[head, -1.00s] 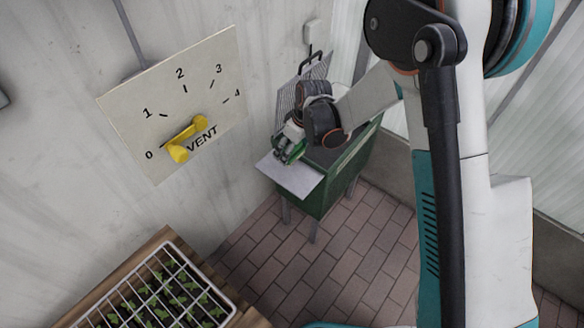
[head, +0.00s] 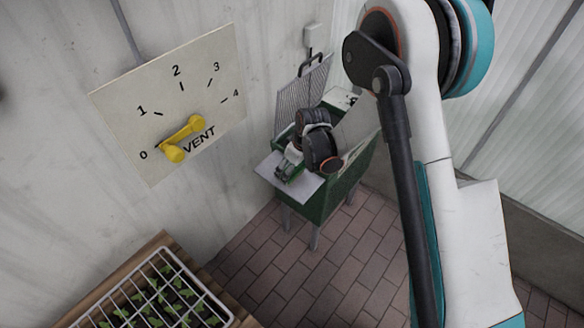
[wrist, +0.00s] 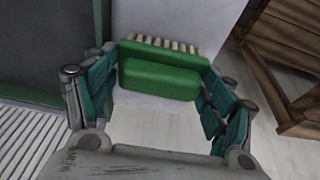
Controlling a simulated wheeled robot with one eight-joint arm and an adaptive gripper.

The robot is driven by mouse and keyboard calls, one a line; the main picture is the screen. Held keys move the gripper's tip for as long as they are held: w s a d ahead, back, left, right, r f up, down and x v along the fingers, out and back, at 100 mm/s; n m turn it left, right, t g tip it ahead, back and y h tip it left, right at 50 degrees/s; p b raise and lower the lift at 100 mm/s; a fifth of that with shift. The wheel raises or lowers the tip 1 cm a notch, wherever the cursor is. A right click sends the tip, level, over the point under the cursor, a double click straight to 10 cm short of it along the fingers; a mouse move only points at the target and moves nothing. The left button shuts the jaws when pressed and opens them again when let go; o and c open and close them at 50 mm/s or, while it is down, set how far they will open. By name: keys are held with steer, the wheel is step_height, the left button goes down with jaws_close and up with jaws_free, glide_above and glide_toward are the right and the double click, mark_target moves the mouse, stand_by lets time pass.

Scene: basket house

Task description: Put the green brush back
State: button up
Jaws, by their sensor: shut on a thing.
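The green brush (wrist: 160,75) is a green block with a row of pale bristles along its far edge in the wrist view. My gripper (wrist: 162,88) is shut on it, with a teal finger at each end of the block. In the head view my gripper (head: 282,174) is over the pale side shelf (head: 297,190) of a green stand (head: 340,187). The pale shelf also shows behind the brush in the wrist view (wrist: 185,25). I cannot tell whether the brush touches the shelf. The brush is barely visible in the head view.
A ridged metal lid (head: 300,92) stands raised at the stand's back, against the wall. A vent board (head: 205,85) with a yellow handle (head: 185,138) is on the wall to the left. A seedling tray (head: 150,295) sits front left. Brick floor (head: 290,270) is open between.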

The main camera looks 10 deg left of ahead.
steer(key=o, duration=1.1)
steer(key=shift+f, duration=0.15)
steer(key=p+v, duration=0.4)
steer(key=v, duration=0.8)
